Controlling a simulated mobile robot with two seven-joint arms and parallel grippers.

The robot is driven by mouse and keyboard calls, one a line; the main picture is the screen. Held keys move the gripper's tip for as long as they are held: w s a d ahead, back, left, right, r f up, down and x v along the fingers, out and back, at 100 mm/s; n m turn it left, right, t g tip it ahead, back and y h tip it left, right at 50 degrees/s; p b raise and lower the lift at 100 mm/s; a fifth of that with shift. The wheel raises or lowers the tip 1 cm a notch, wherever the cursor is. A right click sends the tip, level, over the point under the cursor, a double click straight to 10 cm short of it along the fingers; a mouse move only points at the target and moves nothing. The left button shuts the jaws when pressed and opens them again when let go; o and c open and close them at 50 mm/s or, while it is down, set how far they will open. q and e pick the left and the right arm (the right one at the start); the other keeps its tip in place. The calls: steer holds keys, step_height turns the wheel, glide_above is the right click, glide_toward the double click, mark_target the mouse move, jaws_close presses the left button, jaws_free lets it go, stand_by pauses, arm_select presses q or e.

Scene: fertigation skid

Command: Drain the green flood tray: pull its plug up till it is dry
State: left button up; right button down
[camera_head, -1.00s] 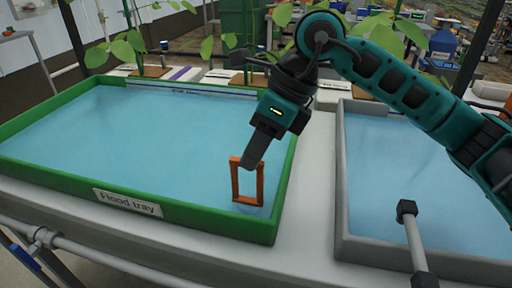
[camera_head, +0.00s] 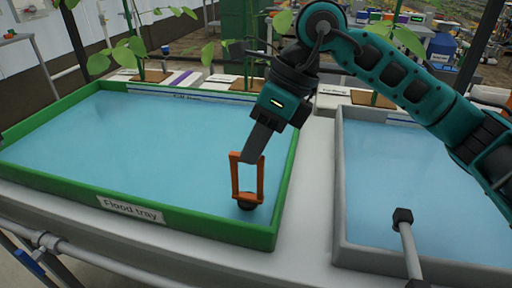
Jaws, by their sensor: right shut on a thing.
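The green flood tray (camera_head: 190,223) is on the left, with blue water across its floor and a "Flood tray" label on its front wall. The plug's orange loop handle (camera_head: 235,180) stands upright near the tray's front right corner. The dark plug body (camera_head: 247,204) shows below the handle, at the water surface. My right gripper (camera_head: 250,155) points down and is shut on the top bar of the handle. Its fingers partly cover that bar. My left gripper is not in view.
A grey tray (camera_head: 341,190), also with blue water, stands on the right. A grey bar with a black end (camera_head: 403,216) reaches over its front. Potted seedlings on brown blocks (camera_head: 152,74) line the back. A pale strip of bench separates the trays.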

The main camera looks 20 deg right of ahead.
steer(key=shift+r, duration=0.3)
steer(key=c, duration=1.4)
jaws_free()
steer(key=shift+o, duration=1.4)
steer(key=w+p+v, duration=0.1)
steer(key=p+v, duration=0.1)
steer(key=v, duration=1.1)
steer(key=shift+s, duration=0.5)
